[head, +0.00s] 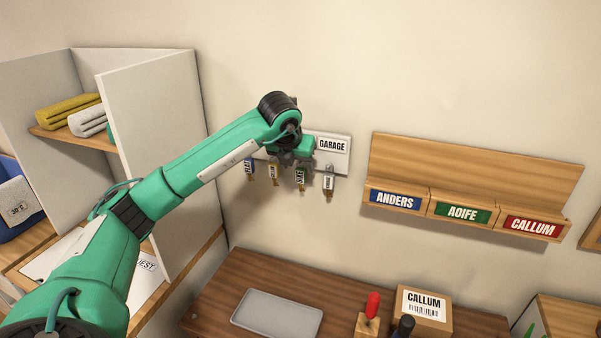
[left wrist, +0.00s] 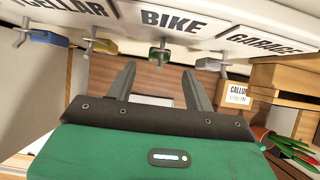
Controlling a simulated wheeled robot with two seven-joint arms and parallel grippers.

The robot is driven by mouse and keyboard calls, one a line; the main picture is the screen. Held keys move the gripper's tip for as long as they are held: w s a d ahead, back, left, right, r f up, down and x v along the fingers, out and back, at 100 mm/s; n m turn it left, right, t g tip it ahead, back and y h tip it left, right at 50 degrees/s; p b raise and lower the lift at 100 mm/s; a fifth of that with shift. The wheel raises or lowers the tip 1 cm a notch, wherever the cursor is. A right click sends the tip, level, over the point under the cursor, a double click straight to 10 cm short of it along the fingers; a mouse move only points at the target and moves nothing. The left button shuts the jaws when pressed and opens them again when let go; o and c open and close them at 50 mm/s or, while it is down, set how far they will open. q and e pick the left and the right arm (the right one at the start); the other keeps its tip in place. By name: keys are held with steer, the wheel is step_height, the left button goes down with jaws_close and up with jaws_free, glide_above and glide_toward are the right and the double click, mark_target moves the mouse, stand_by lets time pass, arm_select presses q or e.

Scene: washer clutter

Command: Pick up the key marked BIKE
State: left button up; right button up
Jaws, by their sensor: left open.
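A key with a green tag (head: 300,176) hangs from a hook on the wall rack, third from the left. In the left wrist view the green key (left wrist: 158,56) hangs below the BIKE label (left wrist: 174,22). My left gripper (head: 291,158) is at the rack, close to this key and partly covering the labels behind it. In the left wrist view its two fingers (left wrist: 160,75) are apart and empty, with the green key just beyond and between the tips; contact cannot be told. The text on the green tag is too small to read surely. My right gripper is not in view.
A blue-tagged key (head: 249,169) and a yellow-tagged key (head: 273,173) hang to the left, a grey-tagged key (head: 328,183) to the right under GARAGE (head: 332,145). A wooden name shelf (head: 470,175) is right of the rack. Below is a desk with a grey tray (head: 277,313).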

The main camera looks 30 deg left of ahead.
mark_target(299, 176)
arm_select(q)
steer(key=shift+w+a+f, duration=0.1)
steer(key=shift+w+f, duration=0.15)
steer(key=shift+f, duration=0.3)
steer(key=shift+w+f+p, duration=0.2)
steer(key=shift+f+p, duration=0.25)
steer(key=shift+p, duration=0.3)
steer(key=p+x, duration=0.2)
steer(key=x, duration=0.1)
steer(key=shift+s+a+f, duration=0.1)
steer(key=shift+a, duration=0.05)
steer(key=shift+w+f, duration=0.25)
steer(key=shift+f, duration=0.25)
steer(key=c, duration=1)
steer(key=shift+c, duration=0.2)
